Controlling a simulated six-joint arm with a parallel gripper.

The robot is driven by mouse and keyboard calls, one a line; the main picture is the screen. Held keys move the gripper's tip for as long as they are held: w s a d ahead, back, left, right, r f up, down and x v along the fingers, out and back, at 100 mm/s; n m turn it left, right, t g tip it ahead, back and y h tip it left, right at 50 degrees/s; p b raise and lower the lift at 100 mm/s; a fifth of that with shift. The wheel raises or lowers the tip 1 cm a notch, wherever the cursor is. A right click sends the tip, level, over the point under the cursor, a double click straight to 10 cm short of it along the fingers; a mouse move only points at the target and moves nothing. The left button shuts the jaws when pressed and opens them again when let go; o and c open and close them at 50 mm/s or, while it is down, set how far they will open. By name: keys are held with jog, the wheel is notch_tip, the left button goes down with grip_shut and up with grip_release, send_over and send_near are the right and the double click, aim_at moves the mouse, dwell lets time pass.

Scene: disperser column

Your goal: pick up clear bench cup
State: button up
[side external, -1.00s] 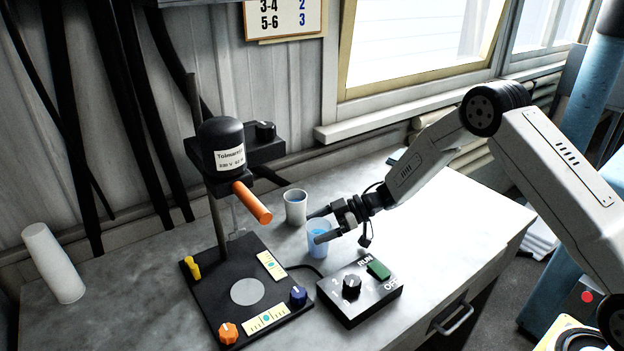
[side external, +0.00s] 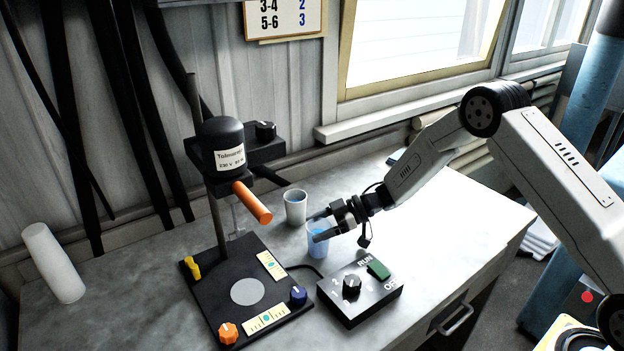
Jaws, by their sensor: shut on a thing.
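The clear bench cup (side external: 318,246) is see-through with a bluish tint and has something blue inside. It stands upright behind the black control box, and I cannot tell whether its base touches the bench. My gripper (side external: 318,227) reaches in from the right and is shut on the cup near its rim. The fingers hide part of the cup's upper wall.
The disperser (side external: 223,150) with its orange handle (side external: 252,203) hangs over a black base plate (side external: 210,297) on the left. The black control box (side external: 358,298) is close in front of the cup. The bench (side external: 455,235) is clear at right.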

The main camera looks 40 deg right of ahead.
jog(key=shift+r, duration=0.15)
jog(key=shift+r, duration=0.75)
jog(key=s+d+r, duration=0.1)
jog(key=s+r, duration=1)
jog(key=s, duration=0.3)
jog(key=shift+d, duration=0.35)
jog(key=shift+w+r, duration=0.1)
jog(key=shift+w+a+f+n+g+y, duration=0.2)
jog(key=shift+w+a+f+n+g, duration=0.55)
jog(key=shift+w+f, duration=0.9)
jog(key=shift+w+a+f+n+g+y, duration=0.2)
jog(key=shift+w+a+f+n+g, duration=0.5)
jog(key=shift+w, duration=1.6)
jog(key=shift+w+a+f+n+g+y, duration=0.3)
jog(key=shift+w+f+n+g, duration=0.55)
jog(key=shift+w+f+g, duration=0.85)
jog(key=shift+w+a+r+t, duration=0.15)
jog(key=shift+w+t, duration=0.1)
jog(key=shift+t, duration=0.2)
